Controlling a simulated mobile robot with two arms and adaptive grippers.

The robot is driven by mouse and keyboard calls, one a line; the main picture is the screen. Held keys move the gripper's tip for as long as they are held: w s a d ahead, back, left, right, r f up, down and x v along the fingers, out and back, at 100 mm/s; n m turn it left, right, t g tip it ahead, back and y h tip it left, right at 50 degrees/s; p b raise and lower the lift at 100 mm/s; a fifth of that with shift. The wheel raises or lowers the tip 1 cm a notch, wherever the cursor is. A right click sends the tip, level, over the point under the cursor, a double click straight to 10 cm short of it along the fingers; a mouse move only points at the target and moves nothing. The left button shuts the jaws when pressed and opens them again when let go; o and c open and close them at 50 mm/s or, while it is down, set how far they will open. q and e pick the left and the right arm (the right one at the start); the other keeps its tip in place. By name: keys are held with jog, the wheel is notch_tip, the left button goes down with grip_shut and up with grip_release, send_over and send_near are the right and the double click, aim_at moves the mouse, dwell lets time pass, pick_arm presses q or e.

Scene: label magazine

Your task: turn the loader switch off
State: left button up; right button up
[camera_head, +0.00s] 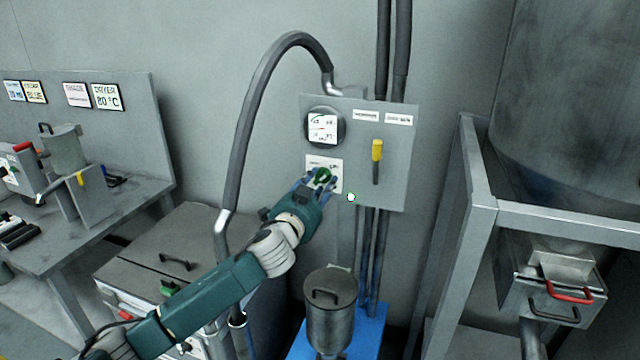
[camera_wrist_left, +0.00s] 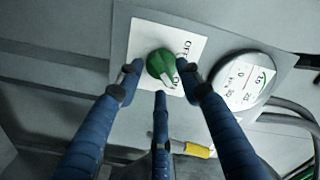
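The loader switch is a green rotary knob (camera_head: 322,178) on a white label plate on the grey wall panel (camera_head: 395,193). The left wrist view shows the knob (camera_wrist_left: 160,64) close up, with "OFF" and a partly hidden second word printed beside it. My left gripper (camera_head: 318,186) is at the knob, its blue fingers (camera_wrist_left: 161,82) spread on either side and below it. The fingers look open around the knob; whether any finger touches it I cannot tell. My right gripper is not in view.
A round gauge (camera_head: 323,128) sits above the knob, and a yellow-handled lever (camera_head: 376,150) is to its right on the panel. A lidded metal canister (camera_head: 331,305) stands below. A grey frame (camera_head: 478,190) with a large vessel is at right.

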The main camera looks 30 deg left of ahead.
pick_arm(q)
grip_shut()
